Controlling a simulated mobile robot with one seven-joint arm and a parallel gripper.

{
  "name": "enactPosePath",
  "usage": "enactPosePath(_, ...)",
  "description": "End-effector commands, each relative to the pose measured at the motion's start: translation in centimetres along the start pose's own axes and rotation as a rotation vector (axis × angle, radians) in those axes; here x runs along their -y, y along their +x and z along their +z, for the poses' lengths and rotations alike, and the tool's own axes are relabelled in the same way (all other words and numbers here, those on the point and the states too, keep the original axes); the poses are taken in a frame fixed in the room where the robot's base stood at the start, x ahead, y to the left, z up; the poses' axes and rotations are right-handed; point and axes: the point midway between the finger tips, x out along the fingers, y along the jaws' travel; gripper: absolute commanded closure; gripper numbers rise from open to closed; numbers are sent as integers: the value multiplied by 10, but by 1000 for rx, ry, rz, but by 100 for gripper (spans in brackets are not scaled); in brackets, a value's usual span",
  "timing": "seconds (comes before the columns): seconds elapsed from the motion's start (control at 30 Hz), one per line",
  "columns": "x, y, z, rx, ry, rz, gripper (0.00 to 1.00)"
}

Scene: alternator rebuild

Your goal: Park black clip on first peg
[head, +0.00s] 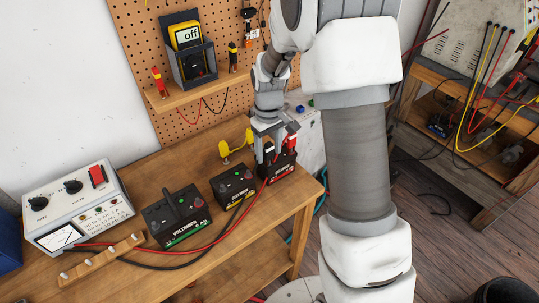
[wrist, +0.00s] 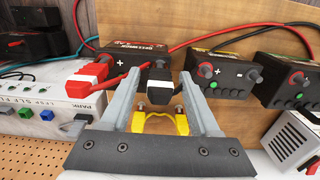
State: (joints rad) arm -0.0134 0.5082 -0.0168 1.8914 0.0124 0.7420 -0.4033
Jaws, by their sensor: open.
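My gripper (wrist: 158,100) is open, its two grey fingers on either side of the black clip (wrist: 160,88). The clip sits at the terminal marked minus on the small black battery (wrist: 122,60); whether the fingers touch it I cannot tell. In the head view my gripper (head: 267,140) is over this battery (head: 278,172) at the table's right end. The red clip (wrist: 90,72) is at the plus side, left of the fingers. A wooden strip with short pale pegs (head: 103,258) lies at the table's front left; its pegs look empty.
Two more black batteries (head: 178,215) (head: 233,184) stand left of my gripper. A white meter box (head: 75,205) is at the far left. A yellow part (head: 236,146) stands behind. Red and black cables (head: 200,252) cross the table toward the strip.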

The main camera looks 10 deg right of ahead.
Motion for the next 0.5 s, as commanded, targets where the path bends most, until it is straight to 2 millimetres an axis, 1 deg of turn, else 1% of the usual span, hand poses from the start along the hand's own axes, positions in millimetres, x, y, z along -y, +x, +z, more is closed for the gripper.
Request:
enactPosePath(0.07,0,0,0,0,0,0,38)
enactPosePath(0.2,0,0,0,0,0,0,63)
enactPosePath(0.37,0,0,0,0,0,0,92)
enactPosePath(0.4,0,0,0,0,0,0,95)
enactPosePath(0.47,0,0,0,0,0,0,95)
enactPosePath(0.5,0,0,0,0,0,0,100)
